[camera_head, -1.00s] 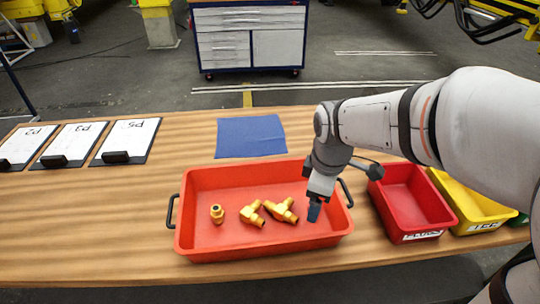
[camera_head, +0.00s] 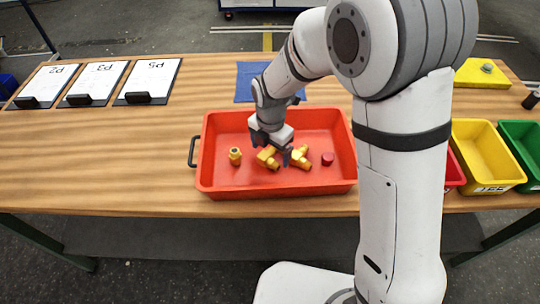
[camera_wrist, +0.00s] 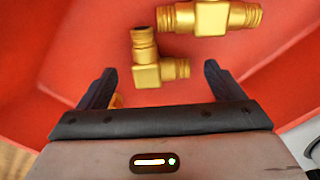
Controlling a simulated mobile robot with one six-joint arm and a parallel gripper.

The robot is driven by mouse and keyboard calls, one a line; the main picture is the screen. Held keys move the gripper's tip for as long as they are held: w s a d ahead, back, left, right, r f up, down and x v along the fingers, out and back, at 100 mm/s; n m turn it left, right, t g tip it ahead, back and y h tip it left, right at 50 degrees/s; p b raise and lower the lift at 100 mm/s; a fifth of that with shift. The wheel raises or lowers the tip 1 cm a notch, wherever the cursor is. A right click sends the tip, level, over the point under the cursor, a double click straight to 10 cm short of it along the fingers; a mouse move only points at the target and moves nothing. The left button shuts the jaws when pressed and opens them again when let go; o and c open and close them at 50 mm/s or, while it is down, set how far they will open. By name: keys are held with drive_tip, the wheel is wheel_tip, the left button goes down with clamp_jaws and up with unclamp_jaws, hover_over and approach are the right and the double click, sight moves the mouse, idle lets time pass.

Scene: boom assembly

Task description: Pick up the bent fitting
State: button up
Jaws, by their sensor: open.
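The bent fitting (camera_head: 267,159) is a gold elbow lying in the orange-red tray (camera_head: 225,188), between the other two fittings. In the wrist view the bent fitting (camera_wrist: 158,70) shows just beyond and between my fingertips, one dark threaded end pointing away. My gripper (camera_head: 272,150) is over the tray, pointing down, close to the bent fitting. In the wrist view my gripper (camera_wrist: 160,82) is open with nothing held between its fingers. Whether a finger touches the fitting cannot be told.
A small red part (camera_head: 327,159) lies further right in the tray. Yellow (camera_head: 485,155) and green (camera_head: 524,150) bins stand at the right.

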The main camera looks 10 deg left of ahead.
drive_tip(key=shift+f, duration=1.45)
drive_tip(key=shift+c, duration=0.3)
drive_tip(key=c, duration=1.1)
drive_tip(key=shift+r, duration=0.1)
